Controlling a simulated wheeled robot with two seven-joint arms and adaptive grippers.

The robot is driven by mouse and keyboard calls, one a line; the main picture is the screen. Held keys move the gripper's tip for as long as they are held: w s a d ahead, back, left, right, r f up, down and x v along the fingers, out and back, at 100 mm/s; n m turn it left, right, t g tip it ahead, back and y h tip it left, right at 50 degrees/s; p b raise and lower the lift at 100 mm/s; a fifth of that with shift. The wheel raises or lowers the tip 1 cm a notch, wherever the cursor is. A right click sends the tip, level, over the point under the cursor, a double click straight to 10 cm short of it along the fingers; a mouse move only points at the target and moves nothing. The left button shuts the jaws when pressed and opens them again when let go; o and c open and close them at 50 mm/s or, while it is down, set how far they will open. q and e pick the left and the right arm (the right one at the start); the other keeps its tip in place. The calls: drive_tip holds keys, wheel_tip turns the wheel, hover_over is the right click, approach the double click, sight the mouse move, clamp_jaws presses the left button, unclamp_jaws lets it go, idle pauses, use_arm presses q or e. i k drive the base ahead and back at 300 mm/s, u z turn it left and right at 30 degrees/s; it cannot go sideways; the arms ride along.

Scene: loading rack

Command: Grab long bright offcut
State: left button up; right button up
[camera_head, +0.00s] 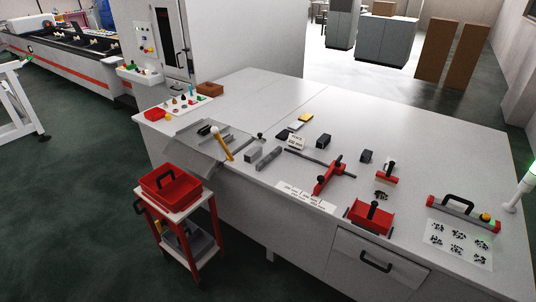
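Two grey metal pieces lie side by side near the table's front edge, left of centre. The left one is a shorter grey block (253,155). Neither of my grippers shows in the head view, so I cannot see how they stand relative to the bar.
The white table (330,110) holds a yellow-handled tool (222,145), a red clamp fixture (328,177) with a dark rod, a red holder (371,216) and several dark blocks. A red bin (171,187) sits on a cart by the left front. The table's back is clear.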

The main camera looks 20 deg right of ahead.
sight(253, 152)
drive_tip(key=z, duration=0.65)
drive_tip(key=i, duration=1.35)
drive_tip(key=u, duration=0.25)
